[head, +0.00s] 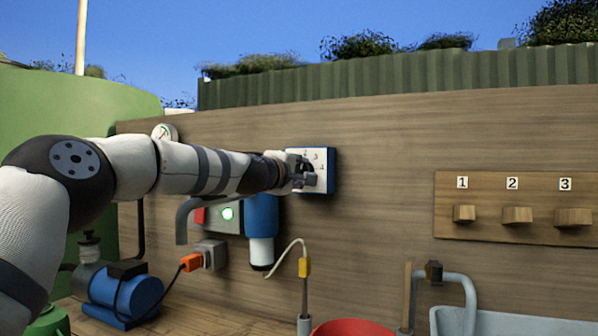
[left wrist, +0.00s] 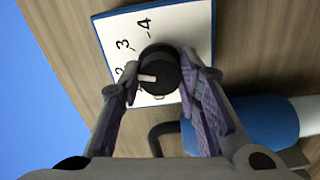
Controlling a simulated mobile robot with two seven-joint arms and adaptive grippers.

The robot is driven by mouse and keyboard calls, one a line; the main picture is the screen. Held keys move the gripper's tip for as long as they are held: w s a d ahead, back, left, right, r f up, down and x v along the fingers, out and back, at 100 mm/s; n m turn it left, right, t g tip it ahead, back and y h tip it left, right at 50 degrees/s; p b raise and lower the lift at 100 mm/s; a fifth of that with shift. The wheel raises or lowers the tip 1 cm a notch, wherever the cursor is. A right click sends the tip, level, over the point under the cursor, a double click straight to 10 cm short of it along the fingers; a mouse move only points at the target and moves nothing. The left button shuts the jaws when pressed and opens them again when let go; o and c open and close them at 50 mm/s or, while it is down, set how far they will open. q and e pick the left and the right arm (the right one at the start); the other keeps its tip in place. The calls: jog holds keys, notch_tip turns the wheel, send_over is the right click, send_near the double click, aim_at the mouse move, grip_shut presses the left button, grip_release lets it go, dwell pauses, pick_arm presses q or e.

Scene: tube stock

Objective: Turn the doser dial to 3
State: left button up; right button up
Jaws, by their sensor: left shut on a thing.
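The doser dial is a black round knob (left wrist: 161,70) with a white pointer mark, set on a white, blue-edged panel (left wrist: 185,28) with printed numbers. In the left wrist view the 3 and 4 are clear, and the 2 is partly hidden behind a finger. The pointer mark is turned to the picture's left, toward the area around the 2, away from the 3. My left gripper (head: 302,172) is shut on the knob, one finger on each side. The panel (head: 331,170) also shows in the head view, partly covered by the gripper. My right gripper is not visible.
Below the panel are a blue cylinder (head: 261,216), a box with a green light (head: 228,213) and an orange plug (head: 191,262). A blue pump (head: 125,292) stands lower left. A wooden rack (head: 500,239) numbered 1 to 3 is at right. The wall between is clear.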

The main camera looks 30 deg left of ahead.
pick_arm(q)
jog(key=shift+m, duration=2)
jog(key=o, duration=1.1)
jog(key=shift+o, duration=0.2)
jog(key=s, duration=0.7)
jog(key=shift+s+d, duration=0.2)
jog(key=shift+s, duration=0.05)
